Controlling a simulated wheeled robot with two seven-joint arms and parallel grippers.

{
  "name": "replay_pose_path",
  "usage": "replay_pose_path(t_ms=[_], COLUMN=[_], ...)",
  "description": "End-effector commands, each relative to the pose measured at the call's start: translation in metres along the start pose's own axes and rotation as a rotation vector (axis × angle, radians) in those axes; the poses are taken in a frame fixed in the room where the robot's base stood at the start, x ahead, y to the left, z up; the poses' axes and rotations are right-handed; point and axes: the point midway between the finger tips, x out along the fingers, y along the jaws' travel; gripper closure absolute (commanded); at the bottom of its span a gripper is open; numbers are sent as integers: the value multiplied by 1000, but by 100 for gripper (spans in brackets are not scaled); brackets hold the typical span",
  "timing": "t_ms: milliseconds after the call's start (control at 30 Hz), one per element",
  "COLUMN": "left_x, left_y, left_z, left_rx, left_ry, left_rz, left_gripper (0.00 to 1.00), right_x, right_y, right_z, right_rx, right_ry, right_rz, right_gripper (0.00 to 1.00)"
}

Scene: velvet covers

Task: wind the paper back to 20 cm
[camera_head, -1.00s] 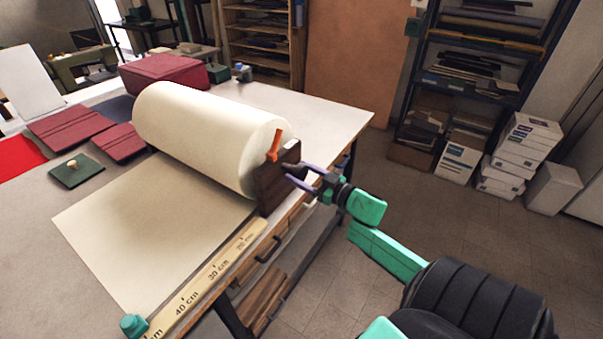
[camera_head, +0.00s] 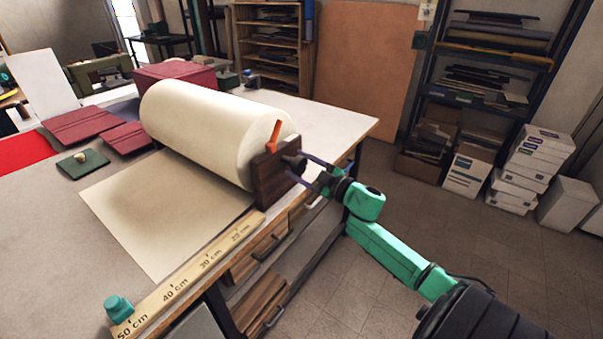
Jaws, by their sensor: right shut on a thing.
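The large cream paper roll (camera_head: 205,130) lies on the table, its near end at a dark wooden bracket (camera_head: 272,175). A flat sheet of paper (camera_head: 155,210) runs from under it toward the lower left; its front corner lies beside the ruler near the 40 cm mark. The wooden ruler (camera_head: 192,277) lies along the table edge, marked in tens of centimetres. An orange lever (camera_head: 275,136) stands at the roll's end. My right gripper (camera_head: 303,168) is shut on a dark crank knob (camera_head: 292,160) outside the bracket, partly hidden by the fingers. My left gripper is out of view.
A green block (camera_head: 118,308) sits at the ruler's 50 cm end. Red covers (camera_head: 85,125) and a green pad with a knob (camera_head: 82,163) lie left of the sheet. Drawers (camera_head: 258,250) are under the table edge. Shelves and white boxes stand at the right.

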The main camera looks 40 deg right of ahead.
Motion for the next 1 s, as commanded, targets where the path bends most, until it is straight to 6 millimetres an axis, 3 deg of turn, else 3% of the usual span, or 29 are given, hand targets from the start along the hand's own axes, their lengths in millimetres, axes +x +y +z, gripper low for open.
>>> replay_pose_path(t_ms=[1000], left_x=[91], left_y=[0], left_z=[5], left_rx=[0], left_ry=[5], left_rz=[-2], left_gripper=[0], right_x=[-1], right_y=[-4], right_z=[5], right_rx=[-964], right_ry=[85], right_rz=[11], right_gripper=[100])
